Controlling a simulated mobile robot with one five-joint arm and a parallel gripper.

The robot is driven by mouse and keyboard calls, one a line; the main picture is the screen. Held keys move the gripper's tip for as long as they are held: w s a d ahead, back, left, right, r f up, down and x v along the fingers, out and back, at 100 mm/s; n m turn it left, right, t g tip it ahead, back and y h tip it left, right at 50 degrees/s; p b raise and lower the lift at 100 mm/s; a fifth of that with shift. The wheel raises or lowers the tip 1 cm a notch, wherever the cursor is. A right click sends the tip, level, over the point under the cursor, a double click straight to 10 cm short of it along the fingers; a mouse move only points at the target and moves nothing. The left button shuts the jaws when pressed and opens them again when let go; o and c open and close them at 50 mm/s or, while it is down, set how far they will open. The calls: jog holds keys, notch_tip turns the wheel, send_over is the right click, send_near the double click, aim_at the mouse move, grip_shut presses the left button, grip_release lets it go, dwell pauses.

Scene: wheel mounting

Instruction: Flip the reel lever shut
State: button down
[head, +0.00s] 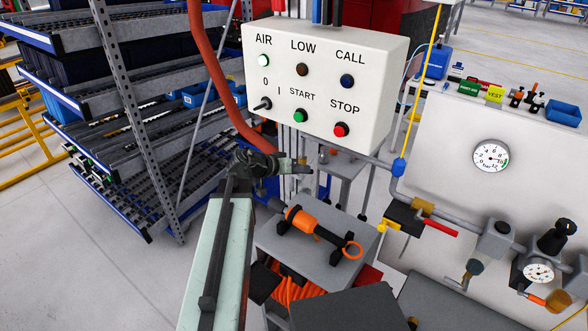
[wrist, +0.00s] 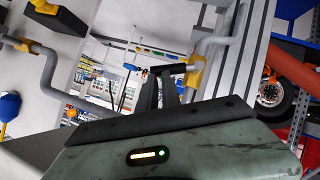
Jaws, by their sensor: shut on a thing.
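My gripper (head: 303,168) reaches out just below the front of the control box in the head view. In the wrist view its two dark fingers (wrist: 160,84) close on a short grey bar, which I take for the reel lever (wrist: 171,69).
The white control box (head: 318,85) hangs close above my gripper. A grey stand (head: 268,238) with an orange tool (head: 302,220) is below. Pipes with a red-handled valve (head: 440,228) and a gauge (head: 491,156) are to the right. A shelf rack (head: 130,120) stands left.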

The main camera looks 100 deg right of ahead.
jog(key=shift+s+a+f+b, duration=0.3)
jog(key=shift+s+f+b, duration=0.15)
jog(key=shift+f+b, duration=0.25)
jog(key=shift+a+f, duration=0.1)
jog(key=shift+f, duration=0.1)
dwell(0.4)
